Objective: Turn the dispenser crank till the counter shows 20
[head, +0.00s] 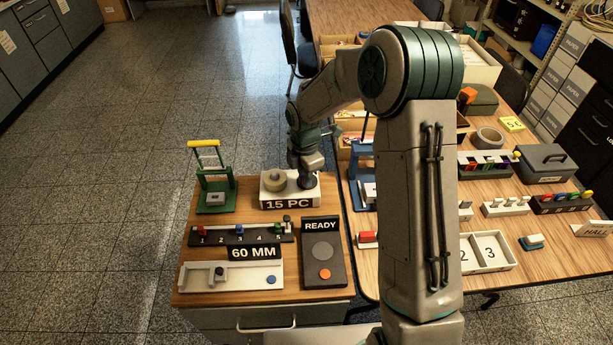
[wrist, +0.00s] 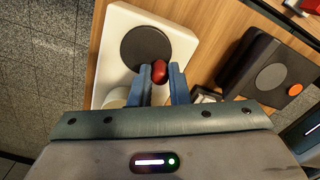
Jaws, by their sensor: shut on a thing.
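The dispenser (head: 270,203) is a white box on the small wooden cabinet, and its counter (head: 289,204) reads "15 PC". A beige round part (head: 274,180) sits on its left side. In the wrist view the white dispenser body (wrist: 184,42) carries a dark round disc (wrist: 146,46). The crank's red knob (wrist: 159,71) is between the blue fingers of my gripper (wrist: 160,76), which is shut on it. In the head view my gripper (head: 307,180) is over the right side of the dispenser, and the knob is hidden there.
A dark panel (head: 322,243) marked "READY" with an orange button is in front. A numbered switch strip (head: 240,237), a "60 MM" white tray (head: 190,278) and a green stand (head: 213,190) are at left. The crowded larger table (head: 512,232) is at right.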

